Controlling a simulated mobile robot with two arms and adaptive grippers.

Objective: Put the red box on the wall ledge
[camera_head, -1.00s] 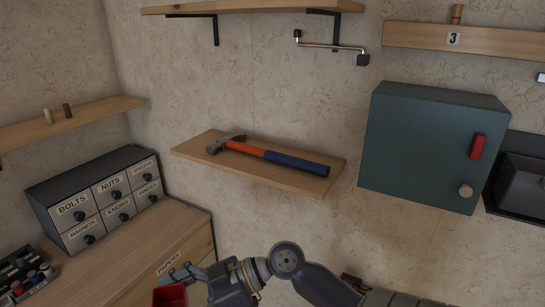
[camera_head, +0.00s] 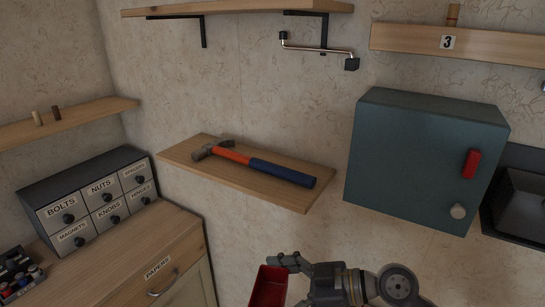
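The red box (camera_head: 267,288) is an open-topped red container at the bottom middle, partly cut off by the picture's lower edge. My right gripper (camera_head: 284,262) comes in from the right and is shut on the box's near-right side; the exact finger contact is partly hidden. A wooden wall ledge (camera_head: 290,197) is above and behind the box, with a hammer (camera_head: 250,164) lying across it. Another wooden ledge (camera_head: 90,114) is on the left wall, bearing two small pegs. My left gripper is not in view.
A teal cabinet (camera_head: 420,150) with a red handle hangs right of the hammer ledge. A high shelf (camera_head: 240,8) with black brackets and a metal crank (camera_head: 318,50) are above. A drawer unit (camera_head: 90,200) stands on the wooden counter (camera_head: 185,222) at left.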

